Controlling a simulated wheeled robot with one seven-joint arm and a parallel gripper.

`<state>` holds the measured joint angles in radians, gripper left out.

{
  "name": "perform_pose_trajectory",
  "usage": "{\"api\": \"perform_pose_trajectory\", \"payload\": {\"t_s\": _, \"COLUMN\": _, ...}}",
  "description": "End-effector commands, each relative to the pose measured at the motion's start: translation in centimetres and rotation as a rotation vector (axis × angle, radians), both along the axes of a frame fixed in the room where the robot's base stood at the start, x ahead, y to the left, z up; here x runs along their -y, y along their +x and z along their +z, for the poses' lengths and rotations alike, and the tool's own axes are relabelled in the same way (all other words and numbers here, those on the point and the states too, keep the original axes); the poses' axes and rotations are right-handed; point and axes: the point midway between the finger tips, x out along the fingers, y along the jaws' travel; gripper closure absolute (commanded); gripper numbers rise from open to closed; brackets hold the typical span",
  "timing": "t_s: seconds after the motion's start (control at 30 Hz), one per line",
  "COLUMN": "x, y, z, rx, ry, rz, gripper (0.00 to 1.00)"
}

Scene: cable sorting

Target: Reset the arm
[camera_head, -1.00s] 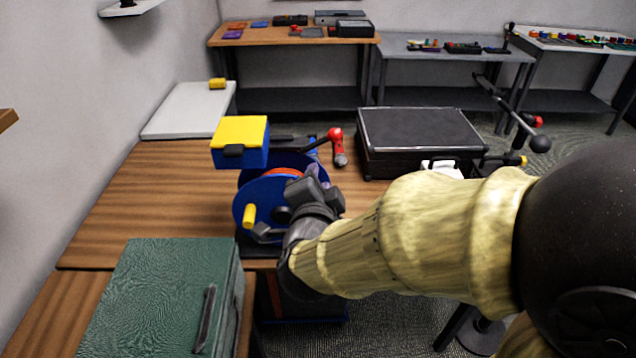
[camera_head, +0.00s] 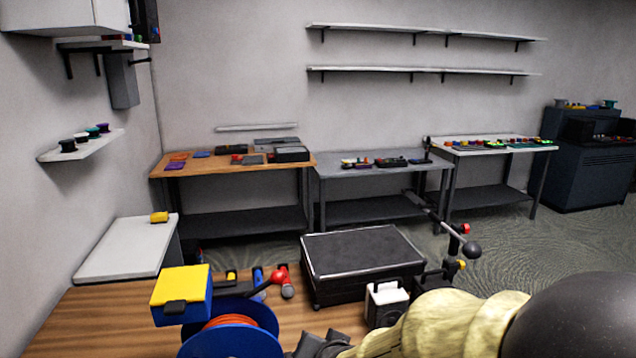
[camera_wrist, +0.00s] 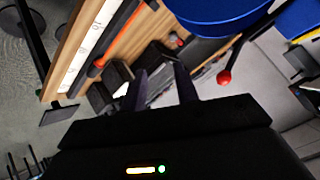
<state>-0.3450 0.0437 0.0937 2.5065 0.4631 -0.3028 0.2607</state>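My arm, in a tan sleeve with a dark rounded part, crosses the bottom right of the head view. My gripper (camera_head: 322,346) is cut off by the bottom edge there, close to the blue cable reel (camera_head: 232,340). In the wrist view my gripper (camera_wrist: 162,82) has its two dark fingers apart with nothing seen held between them. The blue reel (camera_wrist: 215,10) is at the top of that view, beyond the fingertips. A red-knobbed handle (camera_wrist: 224,77) is right of the fingers.
A blue box with a yellow lid (camera_head: 181,286) stands beside the reel on the wooden table (camera_head: 90,318). A black case (camera_head: 362,262) and a white box (camera_head: 385,303) lie to the right. Workbenches (camera_head: 235,165) line the back wall, with open floor at the right.

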Motion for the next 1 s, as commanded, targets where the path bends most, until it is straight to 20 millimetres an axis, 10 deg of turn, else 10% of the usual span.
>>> {"api": "perform_pose_trajectory", "payload": {"t_s": 0.4, "x": 14.2, "y": -8.9, "z": -2.5, "rx": -0.524, "ry": -0.373, "rz": 0.238, "gripper": 0.70}}
{"api": "perform_pose_trajectory", "payload": {"t_s": 1.0, "x": 15.1, "y": -9.9, "z": -2.9, "rx": -0.568, "ry": -0.395, "rz": 0.262, "gripper": 0.70}}
